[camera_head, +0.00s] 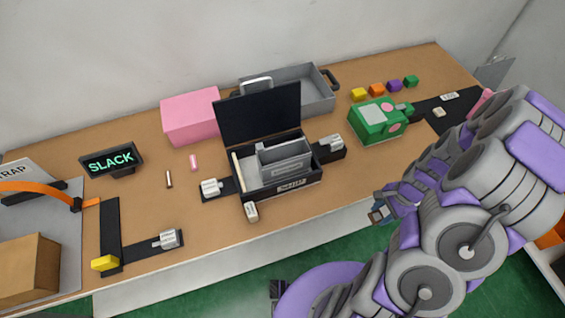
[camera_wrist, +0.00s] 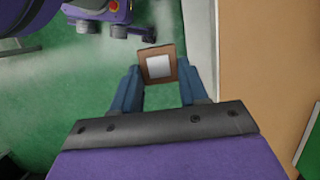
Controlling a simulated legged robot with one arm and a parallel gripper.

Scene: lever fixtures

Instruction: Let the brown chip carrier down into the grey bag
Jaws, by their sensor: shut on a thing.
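My gripper (camera_head: 381,211) is off the front edge of the table, over the green floor, at the right of the head view. In the wrist view my gripper (camera_wrist: 160,77) has its blue fingers on either side of the brown chip carrier (camera_wrist: 173,76), a square brown frame with a white middle. The carrier is held between the fingertips, clear of the table. In the head view it is small and partly hidden by my arm. I cannot make out a grey bag for certain; a tilted grey piece (camera_head: 494,71) stands at the table's far right end.
The wooden table (camera_head: 370,176) holds an open black case (camera_head: 260,110) with a grey box (camera_head: 284,160), a grey tray (camera_head: 322,92), a pink block (camera_head: 190,114), a green device (camera_head: 376,120) and a SLACK sign (camera_head: 111,160). Several coloured cubes lie at the back right.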

